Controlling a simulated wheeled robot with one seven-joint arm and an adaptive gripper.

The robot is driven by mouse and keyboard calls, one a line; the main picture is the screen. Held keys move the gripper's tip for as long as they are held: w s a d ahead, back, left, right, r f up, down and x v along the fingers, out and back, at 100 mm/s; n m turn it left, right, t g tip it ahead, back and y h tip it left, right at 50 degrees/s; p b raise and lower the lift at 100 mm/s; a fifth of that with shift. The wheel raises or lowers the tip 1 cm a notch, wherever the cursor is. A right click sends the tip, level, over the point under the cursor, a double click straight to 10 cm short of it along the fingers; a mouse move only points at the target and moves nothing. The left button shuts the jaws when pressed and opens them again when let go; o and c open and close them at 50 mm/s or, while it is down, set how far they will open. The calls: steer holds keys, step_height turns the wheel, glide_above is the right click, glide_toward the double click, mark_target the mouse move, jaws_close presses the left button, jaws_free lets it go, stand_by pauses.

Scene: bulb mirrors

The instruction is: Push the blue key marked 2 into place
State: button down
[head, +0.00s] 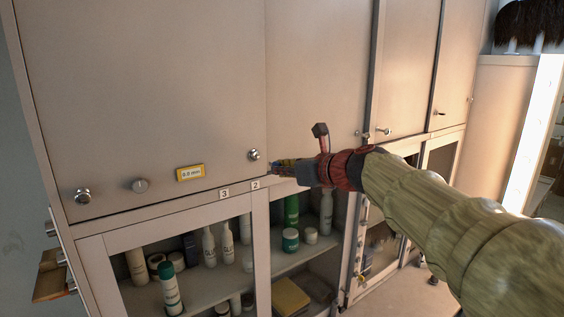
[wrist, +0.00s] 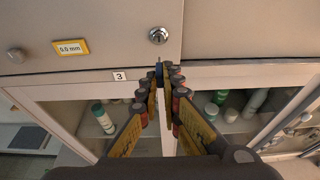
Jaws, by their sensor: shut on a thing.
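My gripper (head: 280,168) is in front of the cabinet, just below and right of a round silver lock (head: 254,154). In the wrist view its fingers (wrist: 160,80) are closed together on a small blue key (wrist: 159,69), of which only a narrow piece shows. The key is below the lock (wrist: 158,35) in that picture, with a gap between them. Its marking cannot be read, and the fingers hide most of it. A tag marked 2 (head: 255,184) is on the rail under the lock. A tag marked 3 (head: 224,194) is left of it.
A yellow-framed display reading 0.0 mm (head: 190,173), a round knob (head: 140,185) and another lock (head: 82,197) are on the upper door. Glass-fronted shelves with bottles (head: 170,288) are below. Doors with handles (head: 384,131) continue at the right. A wooden piece (head: 50,285) juts out at left.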

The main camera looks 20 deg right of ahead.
mark_target(273, 163)
stand_by(0.4)
steer(key=shift+w+a+p, duration=0.3)
steer(key=shift+w, duration=0.65)
steer(key=shift+w+a+p, duration=0.3)
steer(key=shift+w, duration=0.6)
steer(key=shift+w+a+p, duration=0.3)
steer(key=shift+w, duration=0.65)
steer(key=shift+w+a+p, duration=0.2)
steer(key=shift+w, duration=0.35)
steer(key=shift+w+a+p, duration=0.15)
steer(key=shift+w+p, duration=0.05)
steer(key=shift+w, duration=0.35)
steer(key=c, duration=1.9)
jaws_free()
steer(key=shift+o, duration=0.4)
steer(key=o, duration=0.4)
steer(key=shift+c, duration=0.2)
steer(key=shift+p+v, duration=0.35)
steer(key=shift+v, duration=2.65)
